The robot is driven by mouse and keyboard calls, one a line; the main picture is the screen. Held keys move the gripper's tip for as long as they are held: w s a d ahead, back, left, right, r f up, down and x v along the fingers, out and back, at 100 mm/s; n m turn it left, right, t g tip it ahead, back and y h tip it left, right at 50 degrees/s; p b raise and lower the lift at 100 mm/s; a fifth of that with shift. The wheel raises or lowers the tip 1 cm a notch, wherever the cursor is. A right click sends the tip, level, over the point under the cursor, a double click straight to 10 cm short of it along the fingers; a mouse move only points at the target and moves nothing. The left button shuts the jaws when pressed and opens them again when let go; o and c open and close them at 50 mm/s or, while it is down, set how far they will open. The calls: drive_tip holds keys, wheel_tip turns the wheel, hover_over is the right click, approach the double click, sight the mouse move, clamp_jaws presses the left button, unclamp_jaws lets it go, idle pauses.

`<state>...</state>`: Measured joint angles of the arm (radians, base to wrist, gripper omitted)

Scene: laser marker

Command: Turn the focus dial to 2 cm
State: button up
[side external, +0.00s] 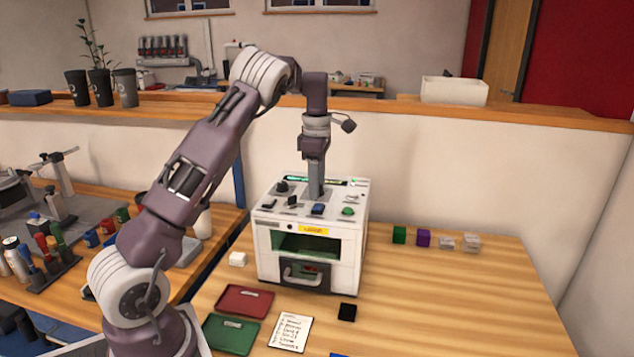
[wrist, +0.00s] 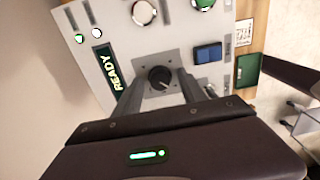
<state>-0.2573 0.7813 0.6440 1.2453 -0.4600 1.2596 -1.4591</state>
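The white laser marker (side external: 310,225) stands on the wooden table with controls on its top panel. In the wrist view a black round dial (wrist: 160,77) with a light pointer mark sits on a grey square plate; its scale is not legible. My gripper (wrist: 161,82) points down at it, one finger on each side. The fingers look open, with small gaps beside the dial. In the side view my gripper (side external: 316,192) is low over the top panel, and its fingers hide what lies between them. A READY display (wrist: 111,70) shows in the wrist view.
Beside the dial are a blue switch (wrist: 208,53) and a white-rimmed round control (wrist: 143,12). Another dark knob (side external: 282,187) stands on the panel's left. Red (side external: 244,302) and green (side external: 231,334) trays, a note card (side external: 291,332) and small blocks lie around the machine.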

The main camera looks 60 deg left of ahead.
clamp_jaws()
drive_tip(key=shift+m, duration=0.3)
drive_tip(key=m, duration=0.3)
drive_tip(key=shift+m, duration=0.4)
drive_tip(key=m, duration=0.4)
drive_tip(key=shift+m, duration=0.3)
drive_tip(key=m, duration=0.4)
drive_tip(key=shift+r, duration=0.1)
drive_tip(key=shift+m, duration=2.5)
